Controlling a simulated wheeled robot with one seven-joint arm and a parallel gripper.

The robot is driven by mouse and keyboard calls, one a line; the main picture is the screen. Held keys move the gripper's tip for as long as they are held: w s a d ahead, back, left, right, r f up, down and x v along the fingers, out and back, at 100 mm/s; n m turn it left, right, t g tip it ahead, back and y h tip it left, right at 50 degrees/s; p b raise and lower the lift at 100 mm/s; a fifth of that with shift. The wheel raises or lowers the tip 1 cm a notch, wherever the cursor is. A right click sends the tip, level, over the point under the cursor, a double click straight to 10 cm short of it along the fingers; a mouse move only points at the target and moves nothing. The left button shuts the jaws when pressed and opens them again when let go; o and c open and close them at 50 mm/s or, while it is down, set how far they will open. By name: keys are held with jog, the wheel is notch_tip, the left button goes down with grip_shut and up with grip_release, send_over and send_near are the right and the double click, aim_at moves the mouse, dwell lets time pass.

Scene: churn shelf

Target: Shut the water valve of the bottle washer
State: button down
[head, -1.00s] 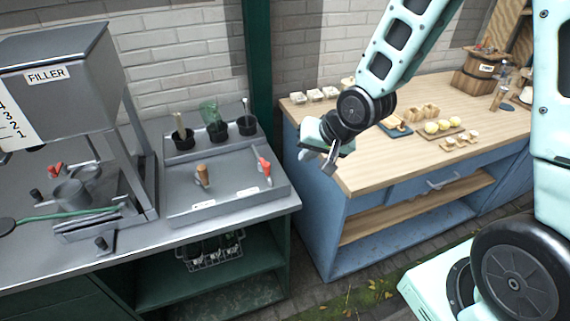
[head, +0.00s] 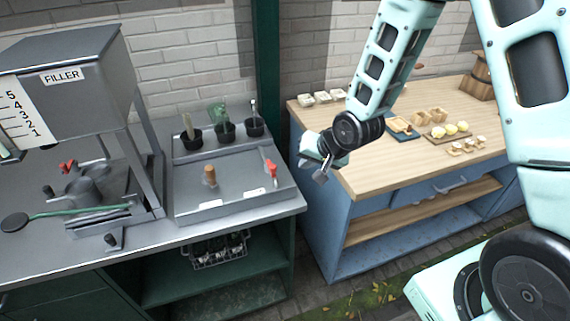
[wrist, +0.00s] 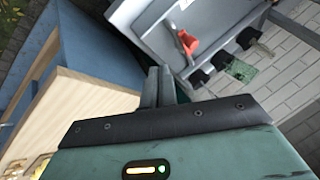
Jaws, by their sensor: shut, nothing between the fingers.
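The bottle washer (head: 233,205) is a grey metal unit on the left counter, with black cups and brushes along its back. A red-handled lever (head: 271,169) stands at its right side, and a wooden-handled lever (head: 210,176) stands further left; their small labels are unreadable, so I cannot tell for certain which is the water valve. The red-handled lever also shows in the wrist view (wrist: 187,42), beyond my fingertips. My gripper (head: 321,174) is shut and empty, to the right of the washer and apart from it. Its fingers show together in the wrist view (wrist: 161,84).
The filler (head: 70,80) stands left of the washer, with its own red lever (head: 67,167). A wooden-topped blue bench (head: 385,175) is on the right, holding small blocks and yellow rounds. A gap separates bench and counter. A green post (head: 266,70) rises behind.

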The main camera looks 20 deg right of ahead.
jog(key=shift+w+a+f+p, duration=0.8)
jog(key=shift+w+a+f, duration=0.15)
jog(key=shift+w+a, duration=0.15)
jog(key=shift+w+a+f+p, duration=0.8)
jog(key=shift+w+a+f, duration=0.1)
jog(key=shift+w+a, duration=0.2)
jog(key=shift+a, duration=0.1)
